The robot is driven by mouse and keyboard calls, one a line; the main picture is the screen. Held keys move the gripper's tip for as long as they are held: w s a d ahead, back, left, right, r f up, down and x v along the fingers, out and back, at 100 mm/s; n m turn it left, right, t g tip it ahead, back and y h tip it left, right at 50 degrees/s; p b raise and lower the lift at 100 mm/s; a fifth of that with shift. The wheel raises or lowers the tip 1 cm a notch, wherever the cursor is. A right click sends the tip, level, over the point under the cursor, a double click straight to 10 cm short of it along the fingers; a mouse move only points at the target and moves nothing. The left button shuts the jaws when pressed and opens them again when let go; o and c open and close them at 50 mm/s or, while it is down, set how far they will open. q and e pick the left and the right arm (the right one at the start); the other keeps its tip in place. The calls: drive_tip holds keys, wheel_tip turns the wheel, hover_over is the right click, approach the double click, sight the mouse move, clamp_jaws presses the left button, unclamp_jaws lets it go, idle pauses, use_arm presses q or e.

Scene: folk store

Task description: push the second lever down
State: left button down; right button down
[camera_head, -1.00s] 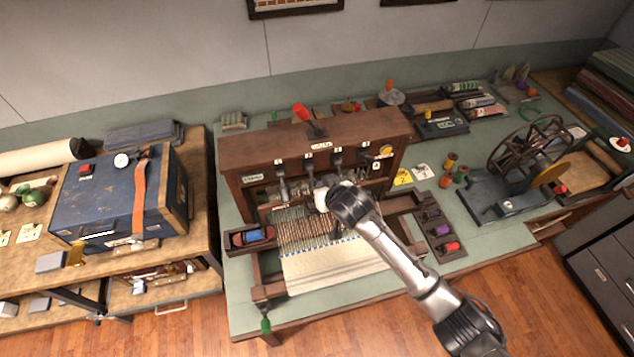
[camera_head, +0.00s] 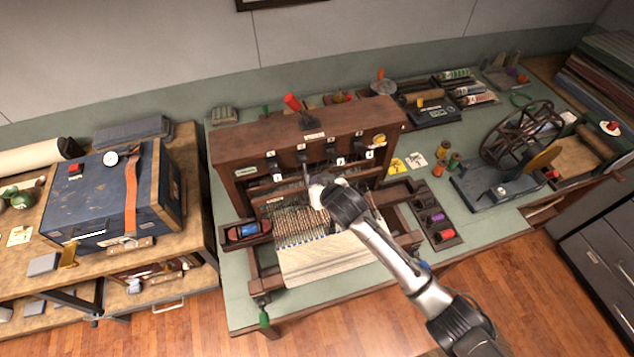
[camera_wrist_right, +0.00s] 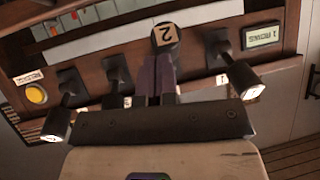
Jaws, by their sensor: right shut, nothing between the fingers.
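The wooden loom (camera_head: 310,142) stands mid-table, with a row of numbered levers on its front. My right gripper (camera_head: 307,172) is shut and empty, at the second lever. In the right wrist view, which shows the loom upside down, the shut fingers (camera_wrist_right: 161,75) reach the second lever's knob (camera_wrist_right: 165,36), marked 2. They seem to touch it; the lever's base is hidden behind them. That knob lies on the other side from the knobs of the first lever (camera_wrist_right: 246,82) and fourth lever (camera_wrist_right: 57,124), so it appears lower. My left gripper is not in view.
A red-handled lever (camera_head: 292,103) stands on the loom's top. Warp threads and cloth (camera_head: 325,258) stretch in front. A shuttle tray (camera_head: 245,232) is at left, a spool rack (camera_head: 437,222) at right. A blue case (camera_head: 110,195) sits on the left bench.

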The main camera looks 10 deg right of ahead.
drive_tip(key=w+d+r+p+v, duration=0.1)
drive_tip(key=p+v, duration=0.2)
drive_tip(key=v, duration=1)
drive_tip(key=shift+s, duration=0.15)
drive_tip(key=shift+r, duration=0.1)
idle(0.8)
